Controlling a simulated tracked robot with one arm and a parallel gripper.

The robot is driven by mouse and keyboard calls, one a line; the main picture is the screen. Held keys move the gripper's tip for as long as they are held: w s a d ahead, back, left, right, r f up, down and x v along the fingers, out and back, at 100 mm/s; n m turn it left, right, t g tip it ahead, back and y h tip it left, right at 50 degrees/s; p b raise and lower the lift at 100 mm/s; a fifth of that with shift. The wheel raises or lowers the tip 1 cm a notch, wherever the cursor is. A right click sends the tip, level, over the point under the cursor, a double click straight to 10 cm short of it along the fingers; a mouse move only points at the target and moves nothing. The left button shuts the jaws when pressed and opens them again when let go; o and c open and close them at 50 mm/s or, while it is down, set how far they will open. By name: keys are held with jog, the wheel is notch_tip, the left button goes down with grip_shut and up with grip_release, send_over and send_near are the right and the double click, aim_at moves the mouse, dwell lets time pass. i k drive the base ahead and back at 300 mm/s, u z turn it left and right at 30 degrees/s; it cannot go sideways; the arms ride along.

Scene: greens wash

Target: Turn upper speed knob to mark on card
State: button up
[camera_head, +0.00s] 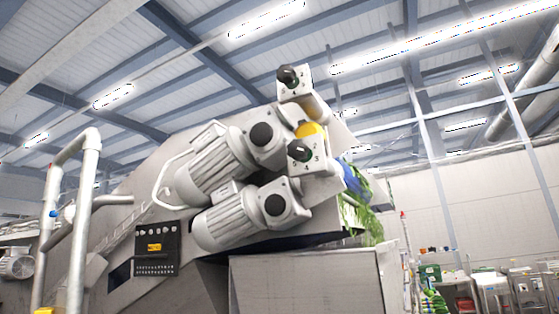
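The upper speed knob (287,77) is a small black knob on a pale square plate (304,87) with dark digits, high on the right end of the machine. A similar lower knob (298,150) sits on another numbered plate below it. The pointer settings are too small to read. A yellow label (154,247) with dark print is on a black panel at the machine's lower left; I cannot tell whether it is the card. No other card is clearly visible. My gripper is not in view.
Two grey ribbed motors (215,160) with black round caps sit left of the knobs. Green leaves (368,218) hang at the machine's right end. A pipe railing (75,205) stands at left. Carts and crates (488,283) stand far right.

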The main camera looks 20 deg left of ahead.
aim_at(285, 75)
jog(key=i, duration=0.95)
jog(key=z, duration=0.05)
